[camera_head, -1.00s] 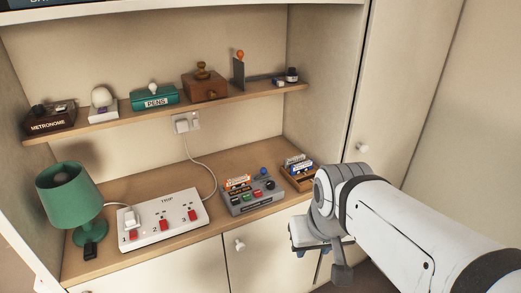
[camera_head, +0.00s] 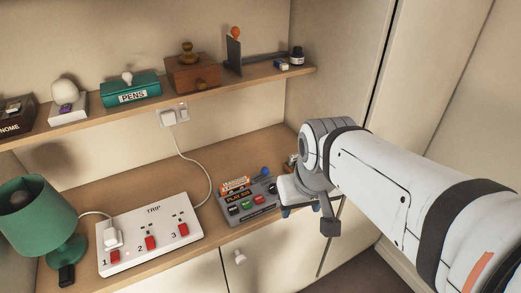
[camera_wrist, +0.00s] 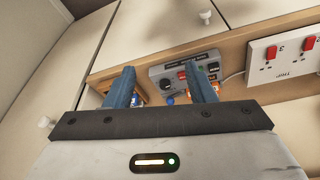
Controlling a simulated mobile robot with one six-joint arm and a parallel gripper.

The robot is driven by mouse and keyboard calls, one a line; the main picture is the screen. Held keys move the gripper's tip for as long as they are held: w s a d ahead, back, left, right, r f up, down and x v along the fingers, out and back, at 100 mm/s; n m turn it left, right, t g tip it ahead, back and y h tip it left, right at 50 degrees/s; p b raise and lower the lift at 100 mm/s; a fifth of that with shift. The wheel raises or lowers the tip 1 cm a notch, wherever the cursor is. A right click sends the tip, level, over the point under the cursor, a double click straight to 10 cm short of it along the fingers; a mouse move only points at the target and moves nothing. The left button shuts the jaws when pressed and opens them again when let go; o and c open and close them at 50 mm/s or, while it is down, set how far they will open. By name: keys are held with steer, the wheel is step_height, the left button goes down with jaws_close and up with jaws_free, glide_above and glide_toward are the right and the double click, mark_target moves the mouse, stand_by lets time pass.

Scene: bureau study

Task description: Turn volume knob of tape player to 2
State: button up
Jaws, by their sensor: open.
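The grey tape player (camera_head: 247,204) stands on the desk near its front edge, with coloured buttons, a dark round knob (camera_head: 272,188) on its right end and a blue ball-topped part (camera_head: 264,171) behind. In the wrist view the tape player (camera_wrist: 196,60) appears between and behind my fingers, with the dark knob (camera_wrist: 167,84) between them. The knob's setting is too small to read. My gripper (camera_wrist: 164,78) is open and empty, just in front of the player's knob end; no contact is visible. My arm hides part of the area right of the player in the head view.
A white power strip (camera_head: 150,233) with red switches lies left of the player, its cable (camera_head: 204,175) running up to a wall socket (camera_head: 174,115). A green lamp (camera_head: 36,216) stands farther left. A shelf (camera_head: 215,92) with several items hangs above. Cabinet doors (camera_head: 262,250) are below.

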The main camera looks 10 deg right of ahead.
mark_target(273, 186)
steer(key=w+f+n+g+b, duration=0.1)
steer(key=w+f+n+b, duration=0.1)
steer(key=w, duration=0.4)
steer(key=w+f+n+b, duration=0.3)
steer(key=w+n+b, duration=0.2)
steer(key=w, duration=0.2)
steer(key=w+a+f+n+g+b, duration=0.1)
steer(key=w+f+n+b, duration=0.1)
steer(key=w, duration=0.5)
steer(key=shift+w+f+n+g+b, duration=0.3)
steer(key=shift+n+b, duration=0.4)
steer(key=shift+n, duration=0.3)
step_height(273, 186, down, 8)
steer(key=shift+w+d+r, duration=0.1)
steer(key=shift+r, duration=0.1)
steer(key=c, duration=1)
